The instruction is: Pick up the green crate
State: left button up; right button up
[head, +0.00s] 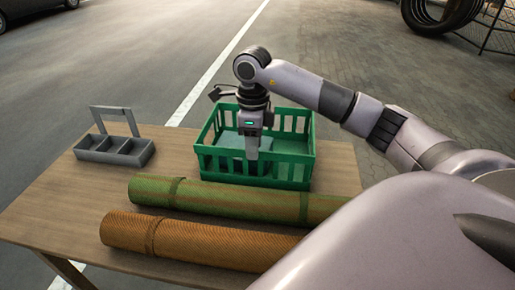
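The green crate (285,172) stands upright on the wooden table, right of the table's middle, with slatted sides and an open top. Something pale grey-blue shows inside it. My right gripper (252,168) points down over the crate, and its lower end reaches inside, close to the near wall. The near wall and the wrist hide parts of the fingers, so I cannot tell whether they are open or shut. My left gripper is not in view.
A grey divided caddy with a handle (115,148) stands at the table's left. A green roll (225,198) and an orange-brown roll (200,243) lie along the near side. Bare table (178,155) shows between caddy and crate.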

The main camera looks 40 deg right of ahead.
notch_tip(320, 180, down, 5)
jog(key=shift+a+r+b, duration=0.15)
jog(key=shift+b, duration=0.3)
grip_shut()
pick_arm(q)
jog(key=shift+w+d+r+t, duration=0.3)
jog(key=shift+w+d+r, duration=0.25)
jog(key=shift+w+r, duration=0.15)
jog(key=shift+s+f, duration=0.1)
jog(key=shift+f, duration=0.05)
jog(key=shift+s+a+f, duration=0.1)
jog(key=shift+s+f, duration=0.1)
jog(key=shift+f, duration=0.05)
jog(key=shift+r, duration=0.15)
pick_arm(e)
jog(key=shift+r, duration=0.1)
